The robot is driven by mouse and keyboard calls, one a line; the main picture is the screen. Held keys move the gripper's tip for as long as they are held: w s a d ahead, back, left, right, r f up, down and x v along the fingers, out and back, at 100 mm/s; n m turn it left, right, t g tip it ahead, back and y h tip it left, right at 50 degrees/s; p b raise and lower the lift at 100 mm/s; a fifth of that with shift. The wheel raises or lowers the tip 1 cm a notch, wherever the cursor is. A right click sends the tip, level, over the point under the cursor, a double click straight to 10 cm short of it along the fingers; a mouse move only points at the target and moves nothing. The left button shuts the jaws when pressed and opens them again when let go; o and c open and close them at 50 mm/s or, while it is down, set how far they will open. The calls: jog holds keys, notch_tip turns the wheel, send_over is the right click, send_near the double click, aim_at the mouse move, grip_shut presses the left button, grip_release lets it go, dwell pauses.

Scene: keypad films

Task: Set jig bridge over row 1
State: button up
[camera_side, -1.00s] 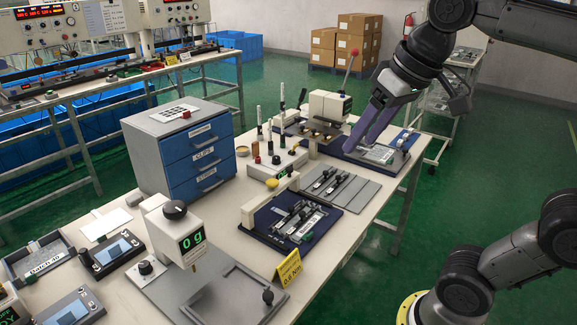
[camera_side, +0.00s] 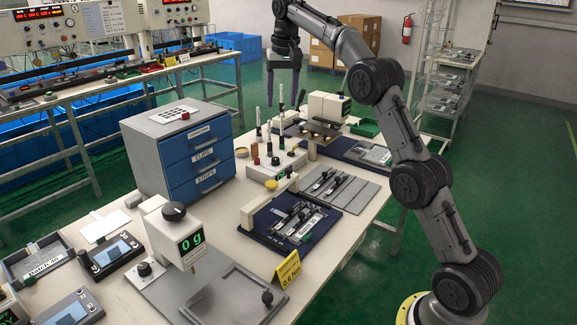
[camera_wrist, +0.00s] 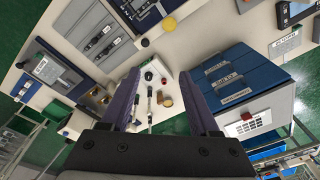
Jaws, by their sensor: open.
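My gripper (camera_side: 283,104) is open and empty, high above the back of the bench near the drawer cabinet. In the wrist view its two purple fingers (camera_wrist: 160,78) stand wide apart with nothing between them. A cream bar on posts (camera_side: 268,206), which looks like the jig bridge, stands along the left side of a navy jig base (camera_side: 318,232). Dark clamps and pale film strips (camera_side: 300,218) lie on that base, clear of the bar. The row numbers are too small to read. The jig is well below and in front of my gripper.
A blue-drawer cabinet (camera_side: 180,150) stands left of a white block (camera_side: 277,168) with upright pen-like tools. Grey plates with dark strips (camera_side: 335,187) lie right of it. A second navy station (camera_side: 362,153) is at the far right.

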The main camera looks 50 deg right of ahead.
jog(key=g, duration=0.2)
send_over(289, 169)
notch_tip(289, 169, down, 10)
jog(key=shift+m+y, duration=0.3)
jog(key=shift+m, duration=0.1)
notch_tip(289, 169, down, 14)
jog(key=shift+w, duration=0.1)
grip_shut()
dwell(1.0)
